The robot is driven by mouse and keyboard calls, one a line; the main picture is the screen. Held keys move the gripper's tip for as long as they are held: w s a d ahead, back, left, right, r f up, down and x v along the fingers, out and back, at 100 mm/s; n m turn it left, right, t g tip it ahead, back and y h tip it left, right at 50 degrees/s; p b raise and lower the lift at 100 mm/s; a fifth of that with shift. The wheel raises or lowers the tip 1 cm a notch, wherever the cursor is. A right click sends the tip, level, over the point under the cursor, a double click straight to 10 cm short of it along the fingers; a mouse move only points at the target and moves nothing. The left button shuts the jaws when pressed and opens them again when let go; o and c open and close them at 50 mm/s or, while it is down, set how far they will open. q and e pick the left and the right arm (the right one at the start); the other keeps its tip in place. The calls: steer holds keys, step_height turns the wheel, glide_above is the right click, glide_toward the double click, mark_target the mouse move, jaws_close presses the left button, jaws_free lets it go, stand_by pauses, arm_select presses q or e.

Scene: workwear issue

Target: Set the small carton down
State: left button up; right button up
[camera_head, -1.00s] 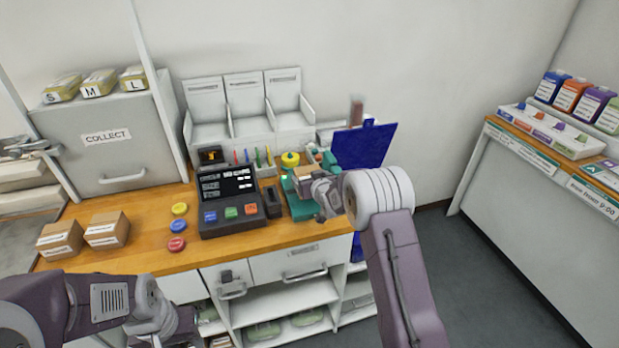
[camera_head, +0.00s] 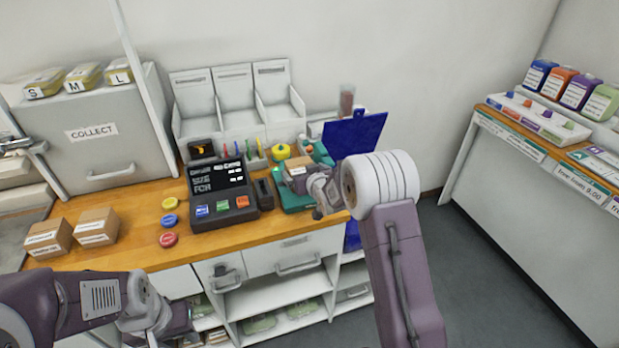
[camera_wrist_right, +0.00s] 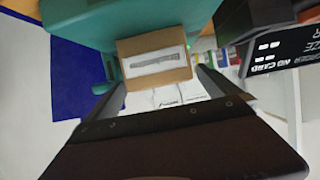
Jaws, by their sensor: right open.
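The small carton (camera_head: 297,170) is a brown box with a white label, on or just over the teal device (camera_head: 292,201) on the counter. In the right wrist view the carton (camera_wrist_right: 155,64) lies between the fingertips, in front of the teal body (camera_wrist_right: 90,42). My right gripper (camera_head: 312,180) is open around it; the wrist view shows its spread fingers (camera_wrist_right: 160,84). Whether the carton's underside touches the teal surface is hidden. My left gripper (camera_head: 178,325) is low in front of the counter, away from the carton; its fingers are not clear.
A dark till (camera_head: 222,195) stands left of the teal device, and a blue clipboard (camera_head: 355,134) stands behind it at right. Colored buttons (camera_head: 169,221) and two larger cartons (camera_head: 97,227) are on the left. Some wooden counter (camera_head: 195,243) is free in front.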

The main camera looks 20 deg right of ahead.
steer(key=v, duration=0.8)
steer(key=shift+s, duration=0.15)
steer(key=s+f+g, duration=0.3)
steer(key=s+g, duration=0.1)
steer(key=s, duration=0.5)
steer(key=s+a+f+g, duration=0.1)
steer(key=s+f+g, duration=0.3)
steer(key=s, duration=0.6)
steer(key=s+a+f+g, duration=0.1)
steer(key=s+f+g, duration=0.2)
steer(key=s, duration=0.7)
steer(key=shift+s+a+f+m+g, duration=0.2)
steer(key=shift+m+g, duration=0.1)
steer(key=shift+g, duration=0.4)
steer(key=shift+r, duration=0.15)
